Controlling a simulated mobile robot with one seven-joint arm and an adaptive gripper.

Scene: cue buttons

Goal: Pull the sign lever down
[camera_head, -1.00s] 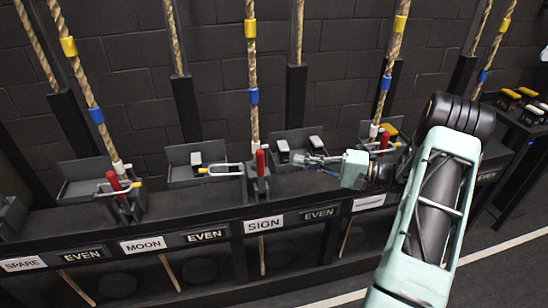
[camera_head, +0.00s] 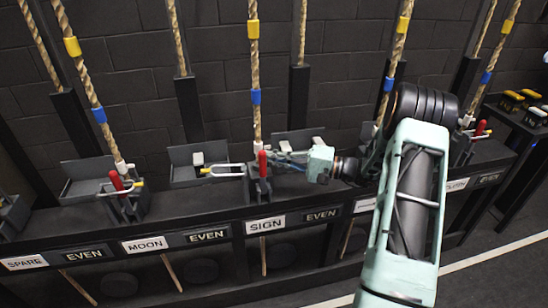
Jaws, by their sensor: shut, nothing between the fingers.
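The sign lever (camera_head: 263,164) has a red handle and stands upright above the white SIGN label (camera_head: 265,224). A rope with blue and yellow bands rises just behind it. A white-and-grey metal loop (camera_head: 229,170) lies just left of the lever. My gripper (camera_head: 277,160) is shut, with its fingertips just right of the red handle at about its height; I cannot tell whether they touch it. My arm comes in from the right and hides part of the rack there.
Another red lever (camera_head: 116,180) stands to the left, and one more (camera_head: 480,128) to the right. Labels MOON (camera_head: 145,244) and EVEN (camera_head: 208,236) line the rack front. Ropes hang along the dark brick wall. A side table (camera_head: 520,110) with yellow and white buttons is at right.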

